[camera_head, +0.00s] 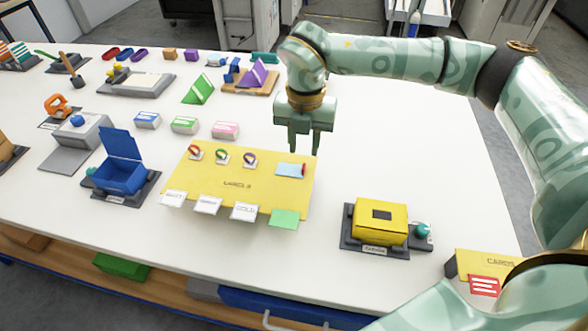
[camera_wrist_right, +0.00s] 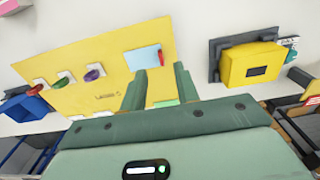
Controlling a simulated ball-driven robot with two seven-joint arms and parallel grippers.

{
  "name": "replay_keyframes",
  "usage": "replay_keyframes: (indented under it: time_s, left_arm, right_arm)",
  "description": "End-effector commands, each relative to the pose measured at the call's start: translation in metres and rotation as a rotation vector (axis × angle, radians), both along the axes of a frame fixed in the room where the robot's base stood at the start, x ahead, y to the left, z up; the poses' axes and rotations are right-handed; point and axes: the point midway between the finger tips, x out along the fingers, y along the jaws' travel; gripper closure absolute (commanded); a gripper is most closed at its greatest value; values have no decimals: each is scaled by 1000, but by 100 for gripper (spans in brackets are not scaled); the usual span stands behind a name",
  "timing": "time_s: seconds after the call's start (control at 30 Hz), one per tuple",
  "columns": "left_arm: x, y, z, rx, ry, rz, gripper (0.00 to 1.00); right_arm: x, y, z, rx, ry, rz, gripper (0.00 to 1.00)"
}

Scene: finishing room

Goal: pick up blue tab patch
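A light-blue patch (camera_head: 289,169) with a red end on its right lies flat on the yellow labels board (camera_head: 237,173), near the board's right edge. The patch also shows in the right wrist view (camera_wrist_right: 142,57), partly behind a finger. My right gripper (camera_head: 304,150) points down above the back right of the board. Its two fingers are apart with nothing between them. In the right wrist view the fingers (camera_wrist_right: 160,72) reach toward the patch, and the patch lies around the left fingertip. My left gripper is in neither view.
Ring tabs (camera_head: 222,156) and several white cards (camera_head: 244,212) sit along the board, with a green card (camera_head: 285,218) at its front right. A blue open box (camera_head: 120,175) stands left, a yellow box (camera_head: 380,223) right. The table behind and right of the gripper is clear.

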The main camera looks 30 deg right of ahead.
Motion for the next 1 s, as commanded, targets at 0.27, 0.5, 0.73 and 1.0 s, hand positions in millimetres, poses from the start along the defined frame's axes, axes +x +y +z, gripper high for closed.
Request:
replay_keyframes:
  time_s: [0.27,0.5,0.73,1.0]
  left_arm:
    - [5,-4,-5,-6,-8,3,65]
    - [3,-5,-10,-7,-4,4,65]
    - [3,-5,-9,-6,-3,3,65]
    - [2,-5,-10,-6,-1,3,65]
  right_arm:
    - [-2,0,-27,0,4,0,69]
    - [-3,0,-57,0,0,0,69]
    - [-2,0,-56,0,-1,0,86]
    - [-2,0,-55,0,-1,0,100]
